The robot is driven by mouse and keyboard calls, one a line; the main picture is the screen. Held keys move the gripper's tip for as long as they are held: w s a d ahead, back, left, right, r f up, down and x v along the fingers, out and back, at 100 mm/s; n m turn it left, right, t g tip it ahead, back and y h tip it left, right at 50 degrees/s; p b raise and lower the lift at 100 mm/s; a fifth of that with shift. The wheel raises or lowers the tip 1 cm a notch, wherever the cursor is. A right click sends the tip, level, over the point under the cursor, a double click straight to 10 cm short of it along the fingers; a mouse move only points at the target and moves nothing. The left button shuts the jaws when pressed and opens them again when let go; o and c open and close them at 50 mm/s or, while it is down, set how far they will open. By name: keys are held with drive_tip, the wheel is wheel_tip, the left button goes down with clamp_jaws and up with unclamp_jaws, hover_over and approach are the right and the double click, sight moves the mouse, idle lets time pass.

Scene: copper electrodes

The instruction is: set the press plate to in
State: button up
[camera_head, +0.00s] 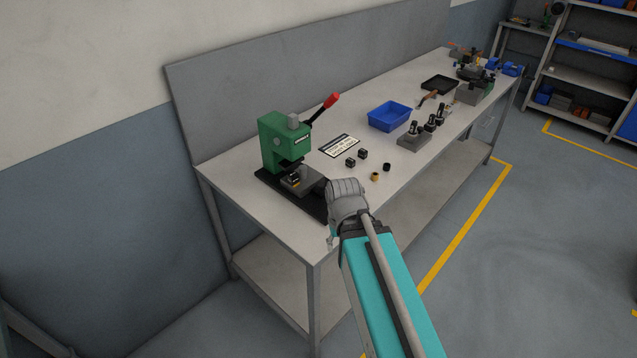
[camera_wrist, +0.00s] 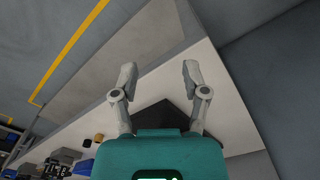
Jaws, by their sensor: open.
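The green press (camera_head: 285,145) stands on a black base (camera_head: 320,207) at the near left end of the bench, with a red-tipped lever slanting up to the right. The grey press plate (camera_head: 301,183) lies low at the front of the press, on the base, and a small dark and brass-coloured piece sits on it. My gripper (camera_wrist: 160,75) is open and empty in the wrist view, its two fingers spread above the table edge. A dark flat shape (camera_wrist: 165,118), seemingly the base, shows between and behind the fingers. In the head view my arm's end covers the base's right end.
A label card (camera_head: 341,146), small black blocks (camera_head: 357,157) and a brass ring (camera_head: 375,177) lie right of the press. A blue bin (camera_head: 389,116) and a grey holder (camera_head: 413,141) stand farther along. The bench's front edge runs beneath my arm.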

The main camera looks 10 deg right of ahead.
drive_tip(key=shift+o, duration=0.9)
drive_tip(key=shift+w+r, duration=0.1)
drive_tip(key=shift+w, duration=0.05)
wheel_tip(320, 180, up, 10)
drive_tip(key=m+p, duration=1)
drive_tip(key=m, duration=0.1)
hover_over(321, 184)
drive_tip(key=shift+a+r, duration=0.1)
wheel_tip(321, 184, down, 14)
drive_tip(key=b, duration=1.3)
drive_tip(key=shift+r, duration=0.1)
clamp_jaws()
